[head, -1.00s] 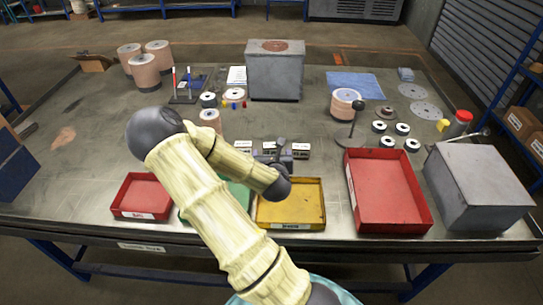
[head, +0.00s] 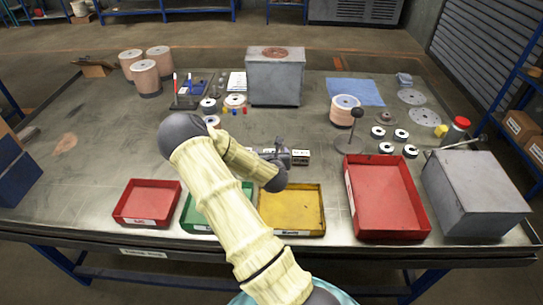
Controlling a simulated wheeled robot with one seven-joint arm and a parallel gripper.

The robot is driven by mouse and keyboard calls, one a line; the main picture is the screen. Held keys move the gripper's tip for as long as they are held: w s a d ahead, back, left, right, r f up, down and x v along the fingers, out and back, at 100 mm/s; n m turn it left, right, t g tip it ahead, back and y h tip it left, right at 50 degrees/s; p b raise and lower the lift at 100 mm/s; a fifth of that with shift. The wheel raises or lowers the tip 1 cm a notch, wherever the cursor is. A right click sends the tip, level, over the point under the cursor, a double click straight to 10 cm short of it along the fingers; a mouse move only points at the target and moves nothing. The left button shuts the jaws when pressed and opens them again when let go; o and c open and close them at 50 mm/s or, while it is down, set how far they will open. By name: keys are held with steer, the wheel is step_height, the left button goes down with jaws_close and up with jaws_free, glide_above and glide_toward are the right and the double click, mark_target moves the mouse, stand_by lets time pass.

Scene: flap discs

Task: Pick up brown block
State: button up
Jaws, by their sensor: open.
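A brown piece (head: 97,71), like a wooden block, lies at the far left back of the table; I cannot tell for sure that it is the brown block. My gripper (head: 281,150) is open above the middle of the table, behind the yellow tray, far to the right of that piece. It is small and partly hidden by my arm. A small dark block with a white label (head: 301,157) sits just right of the gripper. My arm hides part of the table on the left of the gripper.
Red (head: 147,218), green (head: 190,222), yellow (head: 318,229) and larger red (head: 420,229) trays line the front edge. A grey box (head: 478,195) stands at right, another (head: 275,85) at back. Disc stacks (head: 146,79) stand back left. The left middle of the table is clear.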

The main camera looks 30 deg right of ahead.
steer(key=shift+x, duration=1.4)
steer(key=shift+f, duration=0.1)
steer(key=c, duration=1.1)
step_height(320, 180, up, 10)
steer(key=shift+r, duration=0.1)
